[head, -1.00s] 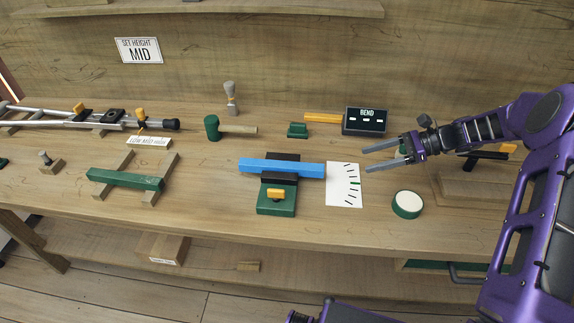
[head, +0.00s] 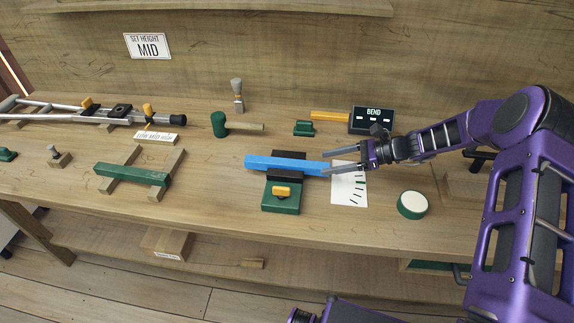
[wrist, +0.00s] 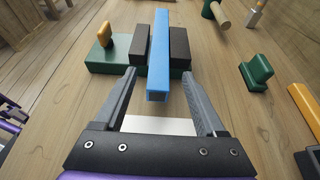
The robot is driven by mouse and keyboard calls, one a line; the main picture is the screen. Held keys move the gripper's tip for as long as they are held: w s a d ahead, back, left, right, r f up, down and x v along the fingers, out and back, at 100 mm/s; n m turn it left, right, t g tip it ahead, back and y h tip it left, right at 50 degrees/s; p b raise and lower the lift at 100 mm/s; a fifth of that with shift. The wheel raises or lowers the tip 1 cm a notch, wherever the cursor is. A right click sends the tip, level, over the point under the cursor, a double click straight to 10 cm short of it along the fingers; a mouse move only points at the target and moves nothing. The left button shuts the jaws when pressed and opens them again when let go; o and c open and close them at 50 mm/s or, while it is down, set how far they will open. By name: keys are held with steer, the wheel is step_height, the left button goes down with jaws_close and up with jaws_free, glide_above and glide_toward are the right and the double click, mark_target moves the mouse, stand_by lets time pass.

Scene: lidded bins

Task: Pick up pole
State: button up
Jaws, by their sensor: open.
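The pole, a blue square bar (head: 285,165), lies across a green fixture (head: 281,196) between dark clamp blocks. It also shows in the wrist view (wrist: 160,45), running away from me, its near end between my fingers. My gripper (head: 326,163) is at the bar's right end, with its fingers pointing left along the bar. In the wrist view my gripper (wrist: 158,74) is open, one finger on each side of the bar, with gaps on both sides. I cannot tell whether the fingers are fully level with it.
A white card with tick marks (head: 350,190) lies under my gripper. A yellow knob (head: 281,191) is on the fixture's front. A round green-rimmed disc (head: 412,204) sits to the right, a BEND box (head: 372,119) behind. A green-headed mallet (head: 219,124) lies at back left.

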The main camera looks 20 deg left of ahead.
mark_target(316, 164)
steer(key=x, duration=0.4)
steer(key=shift+s+a+f, duration=0.1)
steer(key=shift+a, duration=0.15)
jaws_close()
